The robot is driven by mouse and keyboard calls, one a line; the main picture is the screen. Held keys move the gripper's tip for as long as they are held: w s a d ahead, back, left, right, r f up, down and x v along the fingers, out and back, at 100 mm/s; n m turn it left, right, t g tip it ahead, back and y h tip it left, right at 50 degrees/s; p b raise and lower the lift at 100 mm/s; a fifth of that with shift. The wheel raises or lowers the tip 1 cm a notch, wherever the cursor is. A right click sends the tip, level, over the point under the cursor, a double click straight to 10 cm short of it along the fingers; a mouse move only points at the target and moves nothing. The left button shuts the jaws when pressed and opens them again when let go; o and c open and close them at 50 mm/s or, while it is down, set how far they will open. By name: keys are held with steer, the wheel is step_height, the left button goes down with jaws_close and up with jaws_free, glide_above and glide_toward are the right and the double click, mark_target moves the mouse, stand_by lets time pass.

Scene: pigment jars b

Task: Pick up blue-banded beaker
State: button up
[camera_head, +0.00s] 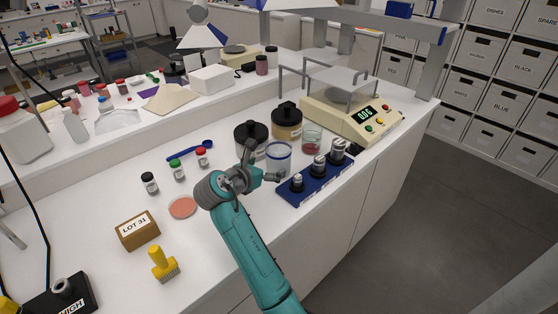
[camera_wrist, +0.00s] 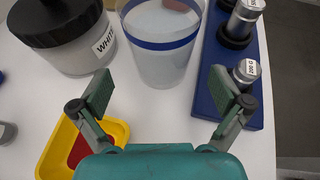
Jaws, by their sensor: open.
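The blue-banded beaker (camera_head: 279,160) is clear and stands upright on the white bench, between the dark-lidded jars and the blue weight rack. In the wrist view the beaker (camera_wrist: 160,62) is at the top centre, its rim cut off by the frame edge. My gripper (camera_head: 262,178) is just in front and to the left of it in the head view. In the wrist view my gripper (camera_wrist: 167,100) has its two fingers wide apart, with nothing between them. The beaker is beyond the fingertips, roughly centred on the gap.
A jar labelled WHITE (camera_wrist: 75,48) stands close left of the beaker. The blue rack (camera_head: 315,183) with metal weights is close right. A smaller beaker with red contents (camera_head: 312,141) stands behind. A yellow tray (camera_wrist: 54,150) lies beneath the left finger. A balance (camera_head: 345,115) stands farther back.

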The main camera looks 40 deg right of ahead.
steer(key=x, duration=0.6)
steer(key=shift+d+f, duration=0.15)
steer(key=shift+d, duration=0.05)
steer(key=c, duration=1.3)
step_height(320, 180, up, 10)
steer(key=shift+r, duration=0.1)
steer(key=shift+c, duration=0.2)
steer(key=shift+s, duration=0.1)
